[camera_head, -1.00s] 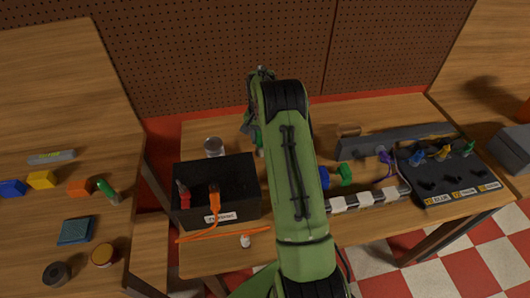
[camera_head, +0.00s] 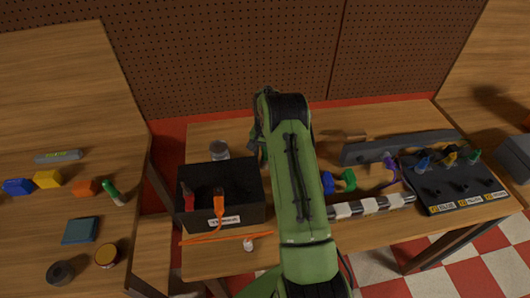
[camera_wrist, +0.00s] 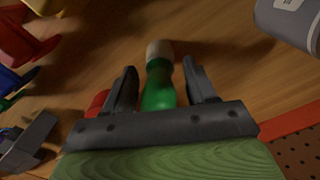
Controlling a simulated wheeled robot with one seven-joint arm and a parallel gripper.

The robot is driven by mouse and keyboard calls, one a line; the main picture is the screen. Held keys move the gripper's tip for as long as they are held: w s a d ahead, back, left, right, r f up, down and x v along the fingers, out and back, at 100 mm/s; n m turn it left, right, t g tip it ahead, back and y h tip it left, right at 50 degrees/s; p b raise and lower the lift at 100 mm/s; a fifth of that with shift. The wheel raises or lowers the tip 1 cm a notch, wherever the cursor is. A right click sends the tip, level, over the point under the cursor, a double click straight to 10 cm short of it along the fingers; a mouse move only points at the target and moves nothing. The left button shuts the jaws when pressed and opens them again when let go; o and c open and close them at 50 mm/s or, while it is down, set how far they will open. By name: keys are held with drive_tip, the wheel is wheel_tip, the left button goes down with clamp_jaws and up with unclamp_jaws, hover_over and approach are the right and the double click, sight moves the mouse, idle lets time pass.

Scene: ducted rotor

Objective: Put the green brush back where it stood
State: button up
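The green brush (camera_wrist: 158,88), with a green handle and a pale end, shows in the wrist view between the fingers of my gripper (camera_wrist: 160,80). The fingers are apart, one on each side of the handle, with a gap visible on the right. I cannot tell whether the brush stands or lies. In the head view my arm hides the brush and most of my gripper. The place where the brush stood is not marked in these frames.
A grey canister (camera_wrist: 290,18) is at the wrist view's top right; several coloured things are at its left. In the head view a black bin (camera_head: 247,187) with red and orange tools is left of my arm. A dark rack (camera_head: 462,187) with coloured tools stands at right.

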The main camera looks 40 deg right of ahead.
wheel_tip(320, 180, up, 12)
drive_tip(key=shift+r, duration=0.2)
drive_tip(key=s+a+r+n+t+h, duration=0.1)
drive_tip(key=s+a+r+n, duration=0.1)
drive_tip(key=s+a+r, duration=0.35)
drive_tip(key=s+a+r+n+t, duration=0.1)
drive_tip(key=s+a+r+n, duration=0.15)
drive_tip(key=a+r, duration=0.6)
drive_tip(key=s+a+r+n+t, duration=0.2)
drive_tip(key=s+a+r, duration=0.25)
drive_tip(key=s, duration=0.35)
drive_tip(key=s+a+f+n+t+b, duration=0.1)
drive_tip(key=s+a+f+n, duration=0.1)
drive_tip(key=s, duration=0.4)
drive_tip(key=s+a+f+n+b, duration=0.1)
drive_tip(key=s+a+f+n, duration=0.1)
drive_tip(key=s, duration=0.5)
drive_tip(key=shift+s+a+f+t+y, duration=0.3)
drive_tip(key=shift+f+t+y, duration=0.1)
drive_tip(key=shift+f, duration=0.15)
